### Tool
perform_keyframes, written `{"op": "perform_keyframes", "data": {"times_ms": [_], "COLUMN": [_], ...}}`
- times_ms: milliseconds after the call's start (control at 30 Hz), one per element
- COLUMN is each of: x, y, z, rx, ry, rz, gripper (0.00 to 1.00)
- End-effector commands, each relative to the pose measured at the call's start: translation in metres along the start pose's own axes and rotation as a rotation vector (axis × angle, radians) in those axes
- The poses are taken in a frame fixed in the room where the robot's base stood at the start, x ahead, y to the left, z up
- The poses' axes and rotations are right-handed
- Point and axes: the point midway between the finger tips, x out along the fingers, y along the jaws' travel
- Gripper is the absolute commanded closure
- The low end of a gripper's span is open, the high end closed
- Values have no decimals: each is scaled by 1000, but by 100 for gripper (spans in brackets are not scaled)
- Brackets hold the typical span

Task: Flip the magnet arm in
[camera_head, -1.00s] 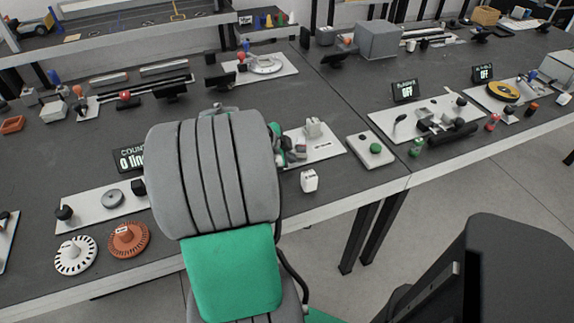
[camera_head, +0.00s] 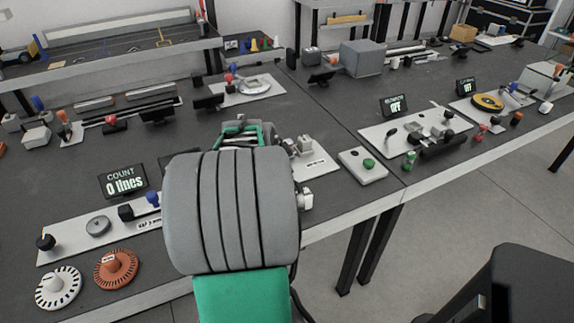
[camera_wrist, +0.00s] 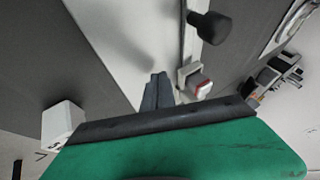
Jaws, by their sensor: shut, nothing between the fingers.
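In the wrist view my gripper (camera_wrist: 157,88) is shut and empty, its dark fingers together over a pale plate (camera_wrist: 115,35). A small white block with a red face (camera_wrist: 200,86) sits just right of the fingertips, apart from them. A black knob on a stalk (camera_wrist: 210,27) stands beyond it. I cannot tell for sure which of these parts is the magnet arm. In the head view my green hand (camera_head: 245,130) shows behind my grey arm, left of a white plate with a grey block (camera_head: 315,165); the fingertips are hidden.
A white cube (camera_wrist: 62,120) lies left of my fingers in the wrist view. In the head view a plate with a green button (camera_head: 368,165) stands to the right. A count display (camera_head: 123,182) and two discs, white (camera_head: 58,288) and orange (camera_head: 116,269), are at the left.

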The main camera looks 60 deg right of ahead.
Motion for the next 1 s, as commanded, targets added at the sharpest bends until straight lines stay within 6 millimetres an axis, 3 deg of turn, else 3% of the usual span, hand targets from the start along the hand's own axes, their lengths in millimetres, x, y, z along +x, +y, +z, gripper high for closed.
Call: {"op": "perform_keyframes", "data": {"times_ms": [667, 800, 1000], "x": [-11, -23, -75], "y": [12, 31, 32], "z": [9, 14, 8], "rx": [2, -5, -3], "ry": [0, -3, -2], "rz": [-1, -5, -9], "gripper": [100, 100, 100]}}
